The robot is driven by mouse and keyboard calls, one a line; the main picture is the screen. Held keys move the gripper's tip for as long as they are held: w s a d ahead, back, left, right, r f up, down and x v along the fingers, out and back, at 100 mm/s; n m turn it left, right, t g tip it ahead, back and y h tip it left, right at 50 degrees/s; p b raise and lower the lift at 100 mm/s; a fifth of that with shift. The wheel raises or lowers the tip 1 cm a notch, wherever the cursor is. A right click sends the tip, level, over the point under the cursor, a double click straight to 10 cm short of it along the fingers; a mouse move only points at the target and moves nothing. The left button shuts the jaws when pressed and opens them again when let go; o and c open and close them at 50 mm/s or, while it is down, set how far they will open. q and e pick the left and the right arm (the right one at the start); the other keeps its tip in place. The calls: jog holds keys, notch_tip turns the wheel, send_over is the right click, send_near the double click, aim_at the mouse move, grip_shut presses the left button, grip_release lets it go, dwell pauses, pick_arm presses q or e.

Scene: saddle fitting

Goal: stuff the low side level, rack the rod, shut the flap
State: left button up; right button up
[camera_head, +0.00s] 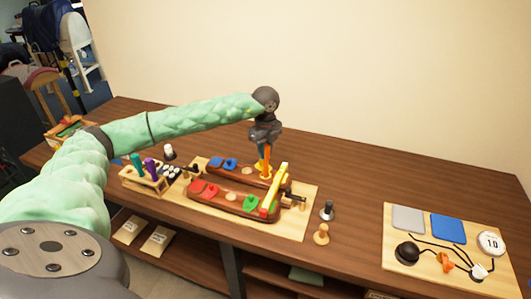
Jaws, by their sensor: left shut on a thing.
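My left gripper (265,148) points down over the middle of the table, shut on an upright orange rod (266,163). The rod's lower end is at the far side of the saddle form, and I cannot tell whether it is inside it. The form has two long brown panels. The near panel (232,207) carries red and green pads, and the far panel (228,168) carries blue pads. A yellow bar (279,180) stands across their right end. A wooden rack (143,180) at the left holds a teal and a purple rod. I cannot make out the flap. My right gripper is not in view.
The form stands on a light wooden board (285,226). A dark peg (327,210) and a tan peg (321,234) stand to its right. A second board (402,259) at the far right bears grey and blue pads, a round dial (490,243) and cords. The table's back right is clear.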

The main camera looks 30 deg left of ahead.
pick_arm(q)
jog(key=shift+r+p, duration=0.9)
jog(key=shift+r, duration=2.25)
